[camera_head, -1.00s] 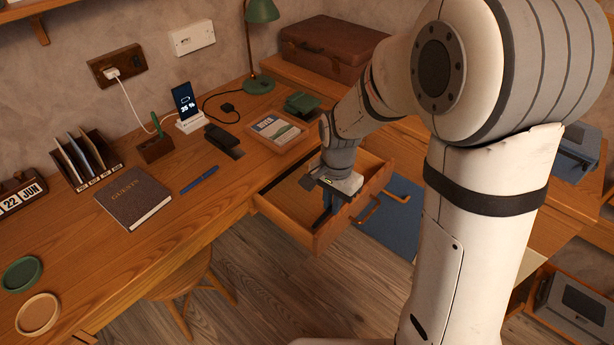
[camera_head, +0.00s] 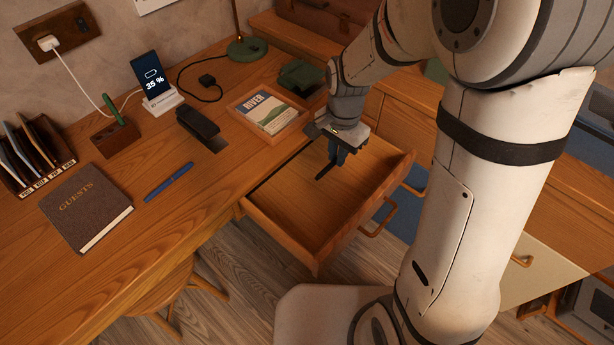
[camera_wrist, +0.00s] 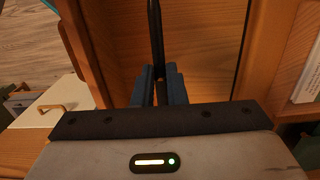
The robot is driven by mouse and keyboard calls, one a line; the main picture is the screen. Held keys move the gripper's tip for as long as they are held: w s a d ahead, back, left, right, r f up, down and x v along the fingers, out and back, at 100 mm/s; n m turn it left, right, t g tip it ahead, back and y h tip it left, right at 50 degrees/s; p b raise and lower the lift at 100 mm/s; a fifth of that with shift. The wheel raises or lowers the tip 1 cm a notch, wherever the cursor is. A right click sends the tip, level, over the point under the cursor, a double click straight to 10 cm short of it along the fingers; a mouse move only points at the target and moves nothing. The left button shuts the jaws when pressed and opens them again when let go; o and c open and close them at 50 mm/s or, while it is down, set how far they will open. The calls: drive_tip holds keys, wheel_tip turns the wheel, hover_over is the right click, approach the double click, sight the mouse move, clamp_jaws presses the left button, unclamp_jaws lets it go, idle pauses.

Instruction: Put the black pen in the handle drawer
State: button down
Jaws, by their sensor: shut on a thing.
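The black pen (camera_wrist: 155,35) is thin and dark and sits between my gripper's two blue fingers in the wrist view. In the head view the pen (camera_head: 325,172) shows as a short dark stick at the fingertips. My gripper (camera_head: 338,157) points down over the open handle drawer (camera_head: 285,238), near its back and right part. In the wrist view my gripper (camera_wrist: 158,78) is shut on the pen, with the drawer's wooden floor beyond it. The drawer is pulled out and its visible floor is bare. I cannot tell whether the pen touches the floor.
A blue pen (camera_head: 169,182) lies on the desk beside the guest book (camera_head: 86,206). A tray with a book (camera_head: 267,112) and a black stapler-like object (camera_head: 198,123) stand behind the drawer. The drawer's front handle (camera_head: 378,219) sticks out over the floor.

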sight(331, 191)
drive_tip(key=f+b, duration=0.2)
drive_tip(key=f, duration=0.1)
drive_tip(key=shift+w+f, duration=0.2)
drive_tip(key=shift+w, duration=0.2)
wheel_tip(331, 191, down, 10)
drive_tip(key=b, duration=0.2)
drive_tip(key=shift+a+r+b, duration=0.1)
drive_tip(key=shift+b, duration=0.25)
drive_tip(key=c, duration=1.5)
unclamp_jaws()
drive_tip(key=shift+o, duration=0.2)
